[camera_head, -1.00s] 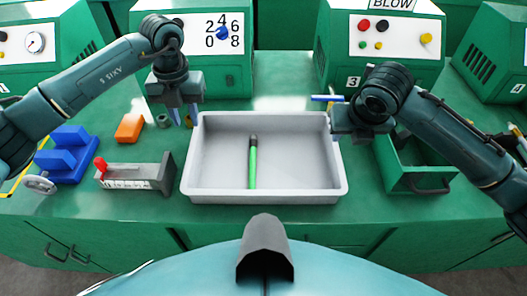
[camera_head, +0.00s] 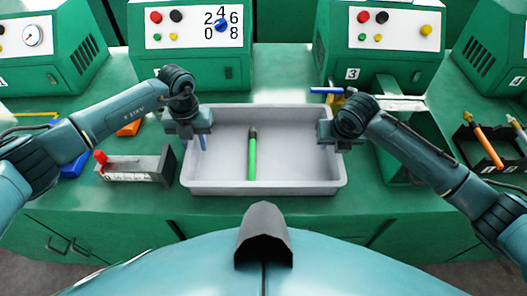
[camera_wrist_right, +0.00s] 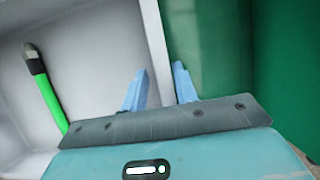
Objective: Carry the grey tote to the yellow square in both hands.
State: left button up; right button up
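The grey tote (camera_head: 300,187) stands on the green bench in front of me, with a green pen-like tool (camera_head: 252,157) lying inside. My left gripper (camera_head: 195,143) is at the tote's left wall, its fingers apart, seemingly one on each side of the wall. My right gripper (camera_head: 333,143) is at the right wall. In the right wrist view its two blue fingers (camera_wrist_right: 159,88) are apart, one inside the tote and one outside, with the wall between them. A thin yellow strip (camera_head: 28,127) shows behind my left arm; I cannot tell whether it belongs to the yellow square.
A grey block with a red knob (camera_head: 137,167) stands left of the tote. An orange block (camera_head: 130,128) lies behind my left arm. A dark rack with orange-handled tools (camera_head: 490,147) is at the right. Green machines (camera_head: 383,65) line the back.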

pick_arm(q)
jog(key=shift+f, duration=0.7)
pick_arm(e)
jog(key=shift+w+f, duration=0.25)
jog(key=shift+f, duration=0.4)
pick_arm(q)
jog(key=shift+c, duration=0.2)
pick_arm(e)
jog(key=shift+c, duration=0.2)
pick_arm(q)
grip_shut()
pick_arm(e)
grip_shut()
pick_arm(q)
jog(key=shift+r, duration=0.1)
pick_arm(e)
jog(key=shift+r, duration=0.1)
